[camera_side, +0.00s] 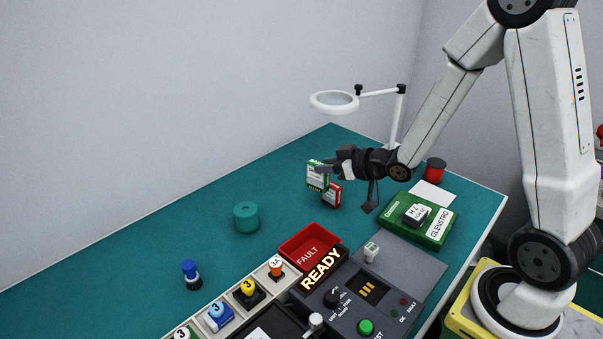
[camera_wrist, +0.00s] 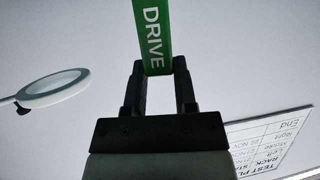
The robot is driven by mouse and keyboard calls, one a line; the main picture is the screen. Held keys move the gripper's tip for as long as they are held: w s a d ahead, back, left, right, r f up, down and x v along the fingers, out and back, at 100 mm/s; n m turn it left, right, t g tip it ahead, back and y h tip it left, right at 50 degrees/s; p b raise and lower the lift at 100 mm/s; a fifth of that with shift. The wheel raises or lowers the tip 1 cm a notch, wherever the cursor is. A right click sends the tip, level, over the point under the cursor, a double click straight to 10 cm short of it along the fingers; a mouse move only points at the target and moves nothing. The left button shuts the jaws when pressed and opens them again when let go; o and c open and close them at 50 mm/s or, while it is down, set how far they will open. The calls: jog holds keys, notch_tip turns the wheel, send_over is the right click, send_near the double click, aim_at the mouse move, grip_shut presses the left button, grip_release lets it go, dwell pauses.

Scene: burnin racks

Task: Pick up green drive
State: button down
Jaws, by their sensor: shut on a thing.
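The green drive (camera_side: 317,174) is a small flat box with a green face and pale markings, held upright at my gripper's tips in the side view. In the wrist view the green drive (camera_wrist: 153,35) shows its green edge lettered "DRIVE", between the two dark fingers. My gripper (camera_side: 328,168) is shut on it; the fingers also show in the wrist view (camera_wrist: 158,72). A red drive-like box (camera_side: 332,194) shows just below and behind the green drive; I cannot tell whether they touch.
A red FAULT tray (camera_side: 310,232) and a READY control panel (camera_side: 395,270) stand in front. A green Glenstro box (camera_side: 437,237) lies at right. A teal cylinder (camera_side: 246,217) and a blue-topped bottle (camera_side: 191,274) stand left. A ring magnifier (camera_side: 334,102) rises behind. The left table is mostly clear.

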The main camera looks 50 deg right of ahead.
jog(key=shift+s+r, duration=0.3)
jog(key=shift+s, duration=0.35)
jog(key=shift+a, duration=0.15)
